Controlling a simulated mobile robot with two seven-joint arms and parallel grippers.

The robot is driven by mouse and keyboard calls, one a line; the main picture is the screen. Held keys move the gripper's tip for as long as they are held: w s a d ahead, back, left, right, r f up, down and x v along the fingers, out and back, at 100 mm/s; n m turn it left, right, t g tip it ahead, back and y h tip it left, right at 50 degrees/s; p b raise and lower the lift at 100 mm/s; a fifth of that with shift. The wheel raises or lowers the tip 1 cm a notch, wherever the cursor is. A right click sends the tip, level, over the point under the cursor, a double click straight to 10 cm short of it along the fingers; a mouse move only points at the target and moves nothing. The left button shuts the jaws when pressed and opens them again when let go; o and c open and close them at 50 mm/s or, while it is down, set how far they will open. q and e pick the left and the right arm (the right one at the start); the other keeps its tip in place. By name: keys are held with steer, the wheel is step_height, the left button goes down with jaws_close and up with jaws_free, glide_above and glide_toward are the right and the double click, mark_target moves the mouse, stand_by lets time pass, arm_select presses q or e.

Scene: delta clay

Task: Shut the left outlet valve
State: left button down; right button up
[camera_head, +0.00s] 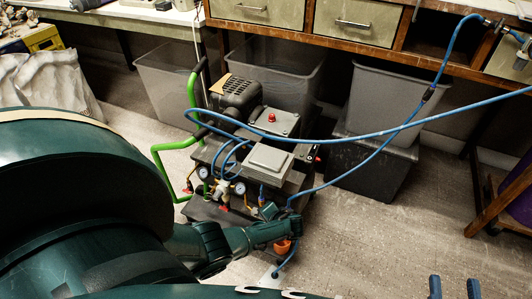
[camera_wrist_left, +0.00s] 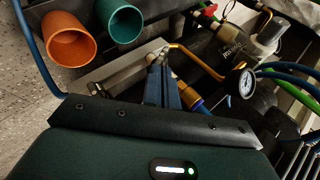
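The compressor (camera_head: 236,92) stands on a low cart with two gauges, brass fittings and blue hoses at its front. A red handle (camera_head: 224,208) shows below the gauges, and another red handle (camera_head: 188,187) lies farther left. I cannot tell which is the left outlet valve. My left gripper (camera_head: 268,211) is at the cart's front right corner. In the left wrist view its blue fingers (camera_wrist_left: 160,62) are close together beside a brass pipe (camera_wrist_left: 196,62) and a gauge (camera_wrist_left: 246,80). No held thing is clear. My right gripper (camera_head: 454,286) is open and empty at the bottom right.
An orange cup (camera_wrist_left: 70,38) and a teal cup (camera_wrist_left: 124,20) are beside the left gripper. A blue hose (camera_head: 380,130) crosses above the cart to the right. Grey bins (camera_head: 375,95) stand under the bench. The floor (camera_head: 390,235) right of the cart is clear.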

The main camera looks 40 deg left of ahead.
stand_by(0.7)
steer(key=shift+r+p, duration=0.8)
